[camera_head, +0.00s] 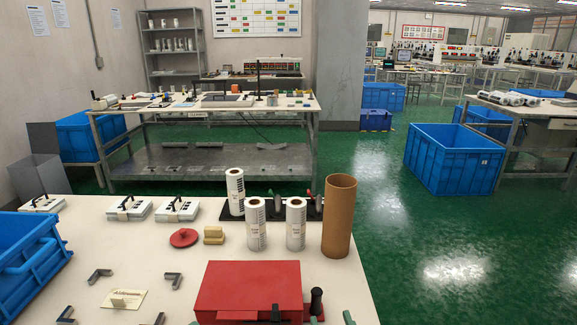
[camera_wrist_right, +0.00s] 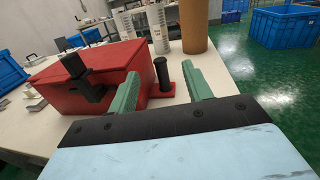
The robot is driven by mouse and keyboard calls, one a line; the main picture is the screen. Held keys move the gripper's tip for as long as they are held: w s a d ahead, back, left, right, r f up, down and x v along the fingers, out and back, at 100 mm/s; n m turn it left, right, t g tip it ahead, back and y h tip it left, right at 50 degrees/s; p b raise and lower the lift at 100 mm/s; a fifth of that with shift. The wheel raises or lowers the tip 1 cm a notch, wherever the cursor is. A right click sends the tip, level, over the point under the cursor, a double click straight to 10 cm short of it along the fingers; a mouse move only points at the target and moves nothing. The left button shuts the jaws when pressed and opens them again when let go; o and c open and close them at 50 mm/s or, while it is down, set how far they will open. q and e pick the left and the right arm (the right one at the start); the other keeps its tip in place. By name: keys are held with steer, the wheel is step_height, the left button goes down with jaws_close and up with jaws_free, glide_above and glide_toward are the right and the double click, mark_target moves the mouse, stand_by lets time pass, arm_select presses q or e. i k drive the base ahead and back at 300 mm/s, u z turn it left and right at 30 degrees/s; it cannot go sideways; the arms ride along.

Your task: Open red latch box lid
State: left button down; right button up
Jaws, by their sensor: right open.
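The red latch box (camera_head: 248,285) sits at the front of the white table, its lid looking shut. A black latch (camera_head: 276,312) is on its front side; the latch also shows in the right wrist view (camera_wrist_right: 76,68). A black upright post (camera_head: 316,300) stands on a red base at the box's right side, also in the right wrist view (camera_wrist_right: 162,72). My right gripper (camera_wrist_right: 161,73) is open and empty. Its green fingers point toward the post, which shows in the gap between them; contact cannot be told. The green fingertips show at the head view's bottom edge. My left gripper is not in view.
Behind the box stand white label rolls (camera_head: 256,225) and a brown cardboard tube (camera_head: 339,218). A red disc (camera_head: 184,237) and yellowish blocks (camera_head: 214,235) lie behind it. Grey angle brackets (camera_head: 100,276) and a card (camera_head: 124,300) lie left. A blue crate (camera_head: 30,262) is far left.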

mark_target(238, 290)
steer(key=k, duration=1)
